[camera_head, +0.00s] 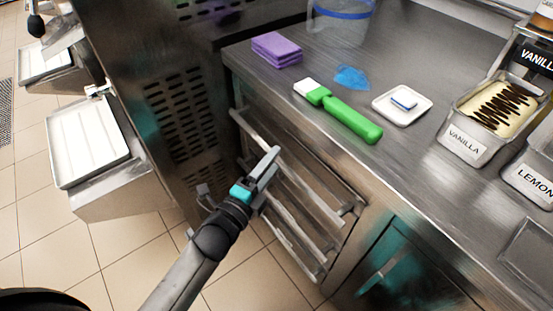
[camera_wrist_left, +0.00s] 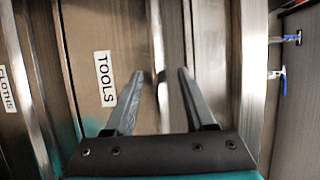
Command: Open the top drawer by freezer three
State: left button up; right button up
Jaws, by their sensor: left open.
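The drawer stack is under the left end of the steel counter. Its top drawer has a long metal bar handle (camera_head: 310,193). In the left wrist view a drawer front with a TOOLS label (camera_wrist_left: 105,79) shows beside a bar handle (camera_wrist_left: 158,50). A CLOTHS label (camera_wrist_left: 7,88) is on the drawer below. My left gripper (camera_head: 274,160) is open at the top handle. In the left wrist view its fingers (camera_wrist_left: 158,85) lie on either side of the bar; I cannot tell whether they touch it. The drawers look closed. My right gripper is not in view.
On the counter (camera_head: 300,120) are purple sponges (camera_head: 277,48), a green-handled brush (camera_head: 345,115), a blue cloth (camera_head: 351,78) and a small white dish (camera_head: 402,106). A vanilla tub (camera_head: 490,115) stands right. White trays (camera_head: 88,140) jut out at left. The tiled floor between is clear.

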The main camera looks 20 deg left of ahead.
pick_arm(q)
jog(key=shift+x, duration=1.15)
grip_shut()
dwell(0.7)
